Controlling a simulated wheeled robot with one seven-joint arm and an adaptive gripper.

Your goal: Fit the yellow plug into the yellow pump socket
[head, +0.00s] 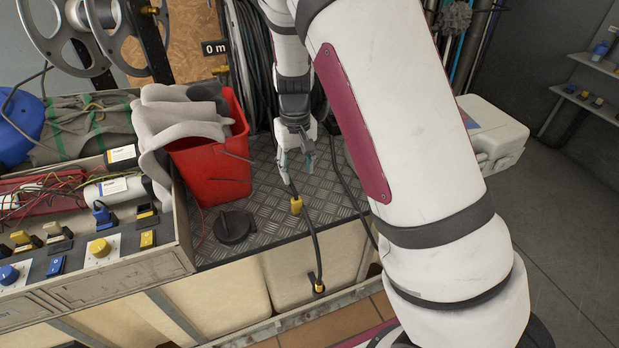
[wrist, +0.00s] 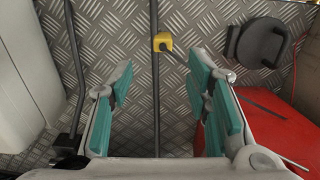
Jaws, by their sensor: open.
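A small yellow plug (head: 296,205) on a black cable is at the tread-plate deck, below my gripper (head: 295,165). The yellow plug also shows in the wrist view (wrist: 163,42), just beyond the fingertips and between their lines. My gripper (wrist: 165,75) is open, with teal pads apart and nothing between them. A second yellow cable fitting (head: 318,287) is at the deck's front face. On the control panel at left are a yellow block (head: 147,239) and a round yellow knob (head: 99,248). I cannot tell which yellow part is the pump socket.
A red bucket (head: 215,165) with grey cloths stands left of my gripper. A round black lid-like piece (head: 234,227) lies on the tread-plate deck (head: 265,222). Black cables run near my gripper. A white case (head: 492,130) stands at right behind my arm.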

